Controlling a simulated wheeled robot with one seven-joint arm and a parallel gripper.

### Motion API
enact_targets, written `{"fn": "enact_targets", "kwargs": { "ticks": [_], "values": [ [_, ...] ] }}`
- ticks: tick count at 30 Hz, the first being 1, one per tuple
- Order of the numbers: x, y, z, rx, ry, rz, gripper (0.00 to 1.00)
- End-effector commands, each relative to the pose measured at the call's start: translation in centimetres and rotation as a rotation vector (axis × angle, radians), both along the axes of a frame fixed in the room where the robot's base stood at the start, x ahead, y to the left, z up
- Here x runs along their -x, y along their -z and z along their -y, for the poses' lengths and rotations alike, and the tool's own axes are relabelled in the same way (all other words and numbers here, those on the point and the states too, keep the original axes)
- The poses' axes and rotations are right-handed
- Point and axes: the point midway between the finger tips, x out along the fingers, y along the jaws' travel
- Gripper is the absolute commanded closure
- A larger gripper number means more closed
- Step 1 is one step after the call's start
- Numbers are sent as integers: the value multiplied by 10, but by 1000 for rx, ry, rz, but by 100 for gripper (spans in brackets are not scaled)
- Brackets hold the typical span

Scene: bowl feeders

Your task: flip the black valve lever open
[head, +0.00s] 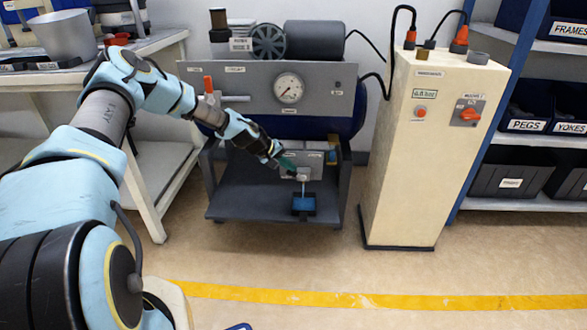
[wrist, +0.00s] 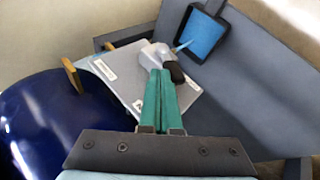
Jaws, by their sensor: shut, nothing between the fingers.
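The valve is a small pale grey body (wrist: 155,54) on a grey plate; it also shows in the head view (head: 302,177). Its black lever (wrist: 176,72) lies just right of my fingertips in the wrist view. My gripper (wrist: 160,74) has its two teal fingers together with nothing between them. The fingertips are at the valve, beside the lever; whether they touch it I cannot tell. A thin blue stream (wrist: 185,45) runs from the valve outlet towards a black tray (wrist: 222,14) holding blue liquid. In the head view, my gripper (head: 287,163) hides the lever.
The grey plate (wrist: 120,75) carries labels. A dark blue tank (wrist: 60,120) lies left of it in the wrist view. The dark cart deck (head: 240,205) is largely clear. A gauge panel (head: 330,85) stands above, and a cream cabinet (head: 400,170) stands right.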

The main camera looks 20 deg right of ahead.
Motion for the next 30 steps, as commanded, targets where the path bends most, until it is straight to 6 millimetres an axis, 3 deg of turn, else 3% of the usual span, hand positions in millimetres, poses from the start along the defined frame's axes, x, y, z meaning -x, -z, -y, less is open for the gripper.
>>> {"fn": "enact_targets", "kwargs": {
  "ticks": [2,30],
  "values": [
    [-3,8,-5,53,-7,-33,100],
    [5,13,8,44,1,-27,100]
  ]
}}
